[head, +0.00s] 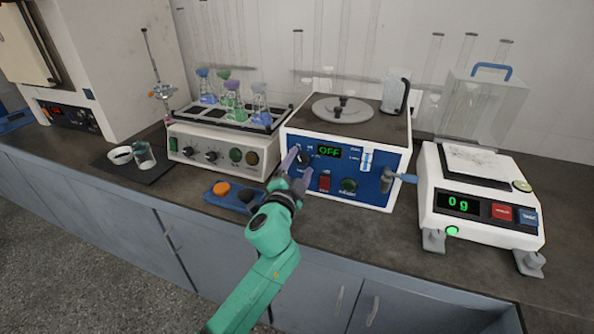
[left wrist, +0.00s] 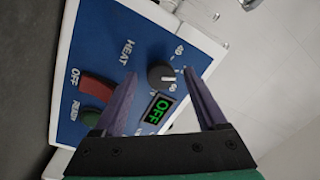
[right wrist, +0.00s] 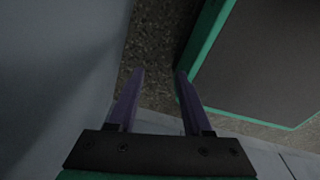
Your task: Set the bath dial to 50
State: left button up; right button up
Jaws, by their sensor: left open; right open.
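The bath (head: 350,128) is a white box with a blue front panel, standing in the middle of the bench. Its dial (left wrist: 161,75) is a dark round knob with a pale mark and printed numbers around it. The display (head: 329,151) reads OFF in green; it also shows in the left wrist view (left wrist: 159,109). A red switch (left wrist: 97,89) marked OFF and a green button sit on the same panel. My left gripper (head: 290,166) is open in front of the dial, with its fingers on either side of the knob. My right gripper (right wrist: 158,75) is open and empty, away from the bath.
A white scale (head: 475,205) reading 0 g stands to the right of the bath. A shaker (head: 222,145) with several flasks stands to the left. A small blue tray (head: 225,195) lies in front, near my left arm. A drain tap (head: 400,177) juts out at the bath's right.

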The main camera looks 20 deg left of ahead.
pick_arm(q)
jog(key=s+b, duration=0.2)
jog(key=s, duration=1.2)
jog(key=shift+s+a+f, duration=0.15)
jog(key=shift+s+f, duration=0.1)
jog(key=shift+f, duration=0.2)
